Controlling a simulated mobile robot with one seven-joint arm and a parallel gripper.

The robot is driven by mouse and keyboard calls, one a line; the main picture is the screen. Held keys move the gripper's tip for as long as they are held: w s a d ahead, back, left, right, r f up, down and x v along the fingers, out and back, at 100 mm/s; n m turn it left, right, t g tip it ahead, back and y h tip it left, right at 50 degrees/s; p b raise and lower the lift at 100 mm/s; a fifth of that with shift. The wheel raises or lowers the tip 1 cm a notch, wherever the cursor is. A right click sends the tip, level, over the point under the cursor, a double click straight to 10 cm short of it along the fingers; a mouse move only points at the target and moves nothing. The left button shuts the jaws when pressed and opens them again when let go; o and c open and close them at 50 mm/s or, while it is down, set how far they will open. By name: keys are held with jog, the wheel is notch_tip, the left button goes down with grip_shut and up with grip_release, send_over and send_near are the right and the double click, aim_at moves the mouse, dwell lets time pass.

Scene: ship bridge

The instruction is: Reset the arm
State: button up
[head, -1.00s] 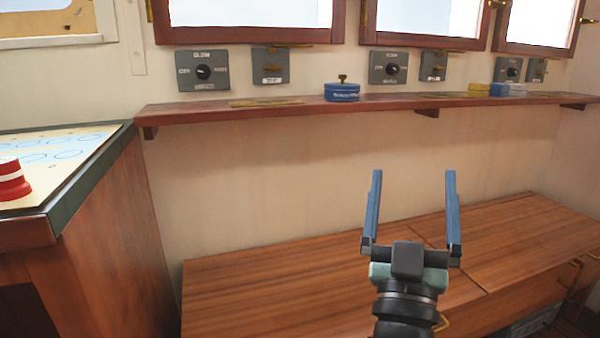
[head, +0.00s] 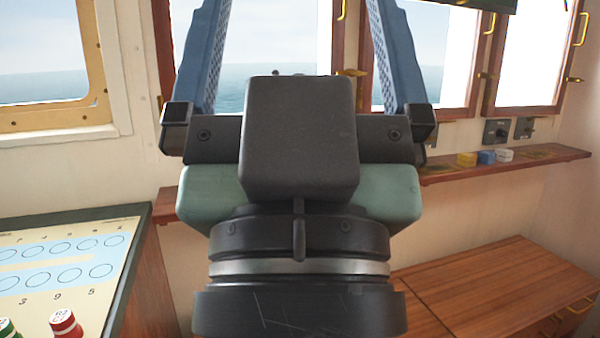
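My gripper (head: 296,50) fills the middle of the head view, close to the camera and pointing up. Its two blue fingers stand wide apart, with nothing between them but the window and sea behind. The fingertips run out of the top of the picture. My gripper and wrist hide the middle of the shelf and part of the wall.
A wooden shelf (head: 540,158) runs along the wall, with a yellow block (head: 466,159), a blue block (head: 487,157) and a white block (head: 505,155) at right. A wooden bench (head: 490,290) is at lower right. A chart table (head: 60,265) with a red-and-white piece (head: 65,324) is at left.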

notch_tip(320, 180, up, 25)
jog(key=p, duration=2.3)
jog(key=shift+r, duration=0.2)
